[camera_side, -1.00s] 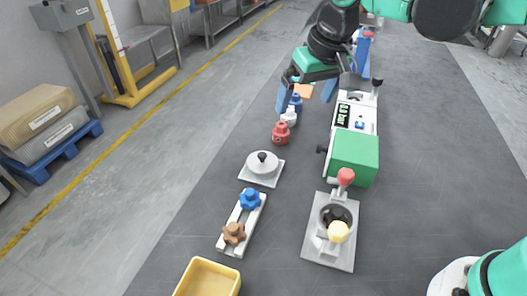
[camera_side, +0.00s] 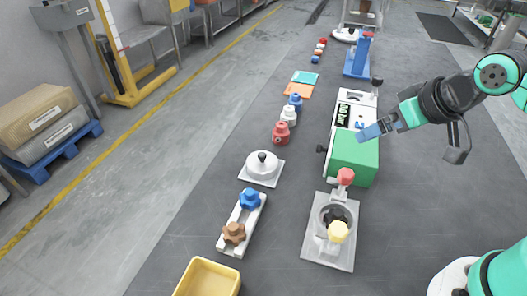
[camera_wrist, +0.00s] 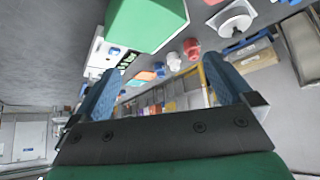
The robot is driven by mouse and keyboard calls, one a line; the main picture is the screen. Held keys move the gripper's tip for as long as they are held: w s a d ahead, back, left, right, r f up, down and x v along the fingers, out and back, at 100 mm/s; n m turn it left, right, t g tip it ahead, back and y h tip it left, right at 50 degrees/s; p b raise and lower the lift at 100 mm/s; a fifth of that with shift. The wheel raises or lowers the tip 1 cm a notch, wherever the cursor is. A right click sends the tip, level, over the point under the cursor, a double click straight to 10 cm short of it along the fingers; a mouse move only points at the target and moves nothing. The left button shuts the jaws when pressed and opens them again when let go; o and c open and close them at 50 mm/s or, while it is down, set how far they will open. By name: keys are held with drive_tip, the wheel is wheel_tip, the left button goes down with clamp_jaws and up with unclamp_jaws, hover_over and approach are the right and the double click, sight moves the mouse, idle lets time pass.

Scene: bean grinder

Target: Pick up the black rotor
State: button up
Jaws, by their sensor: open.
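A black rotor (camera_side: 337,214) sits inside the round bowl of the grinder (camera_side: 312,245), which stands on a grey plate near the front of the table. A yellow knob on the grinder covers part of the rotor. My gripper (camera_side: 410,146) is open and empty. I cannot make out the rotor in the wrist view.
A green block (camera_side: 354,158) on a white gauge device stands behind the grinder. Left are a white lid (camera_side: 262,170), a plate with two star knobs (camera_side: 241,222) and a yellow bin (camera_side: 207,280). The table right of the grinder is clear.

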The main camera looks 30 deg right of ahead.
idle(0.3)
drive_tip(key=c, duration=0.6)
drive_tip(key=m+g, duration=0.7)
drive_tip(key=m, duration=0.5)
hover_over(338, 213)
wheel_tip(338, 213, down, 5)
drive_tip(key=shift+r, duration=0.1)
drive_tip(key=shift+f, duration=2.8)
